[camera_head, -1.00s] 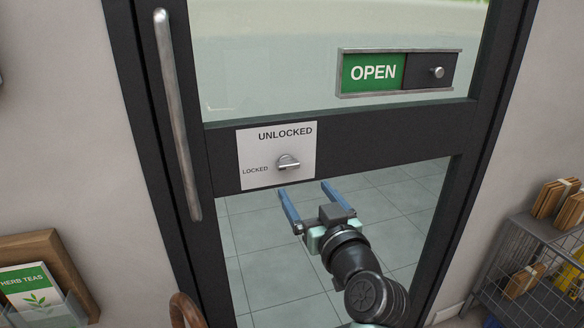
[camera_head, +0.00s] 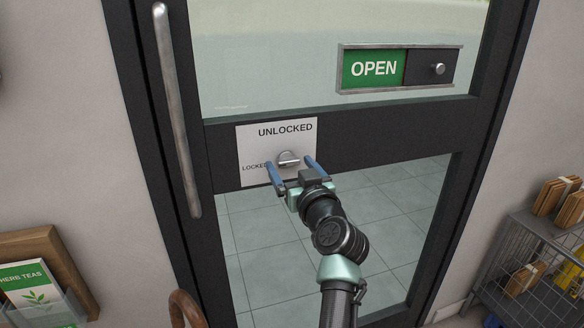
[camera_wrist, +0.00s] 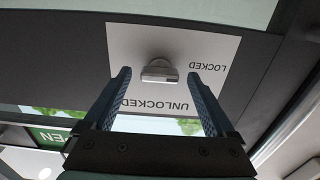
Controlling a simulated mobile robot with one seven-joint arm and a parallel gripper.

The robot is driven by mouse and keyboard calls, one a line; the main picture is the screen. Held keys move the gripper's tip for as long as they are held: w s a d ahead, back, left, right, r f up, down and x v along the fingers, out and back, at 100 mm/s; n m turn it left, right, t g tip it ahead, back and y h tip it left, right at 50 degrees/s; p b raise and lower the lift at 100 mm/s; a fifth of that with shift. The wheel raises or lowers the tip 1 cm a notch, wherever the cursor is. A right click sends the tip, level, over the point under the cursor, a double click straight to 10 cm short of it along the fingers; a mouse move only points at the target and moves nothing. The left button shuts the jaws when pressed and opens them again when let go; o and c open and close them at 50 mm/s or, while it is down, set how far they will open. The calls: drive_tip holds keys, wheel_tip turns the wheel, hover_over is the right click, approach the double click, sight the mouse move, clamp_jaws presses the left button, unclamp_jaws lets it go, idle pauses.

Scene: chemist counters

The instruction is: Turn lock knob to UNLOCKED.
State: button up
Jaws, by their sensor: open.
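The lock knob (camera_head: 288,159) is a small silver thumb-turn on a white plate (camera_head: 301,139) fixed to the door's dark middle rail. The plate reads UNLOCKED at the top and LOCKED at the left. The knob's grip lies roughly sideways, toward LOCKED. My gripper (camera_head: 290,162) is open, its two blue fingers on either side of the knob in the head view. In the wrist view, which is upside down, the knob (camera_wrist: 159,71) appears centred between and just beyond the fingertips of my gripper (camera_wrist: 158,72). I see no contact with the knob.
A long vertical door handle (camera_head: 177,110) is on the left. An OPEN sign (camera_head: 374,69) with a slider knob (camera_head: 438,69) is above right. A herb teas holder (camera_head: 40,280) stands lower left and a wire rack (camera_head: 530,255) lower right.

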drive_tip(key=c, duration=1.4)
drive_tip(key=shift+m, duration=0.3)
drive_tip(key=m, duration=0.3)
drive_tip(key=m+p, duration=0.1)
drive_tip(key=m, duration=0.4)
drive_tip(key=shift+p, duration=0.35)
drive_tip(key=m+p, duration=0.2)
drive_tip(key=m, duration=0.2)
drive_tip(key=shift+m, duration=0.3)
drive_tip(key=m+p, duration=0.2)
drive_tip(key=m, duration=0.2)
drive_tip(key=shift+m, duration=0.3)
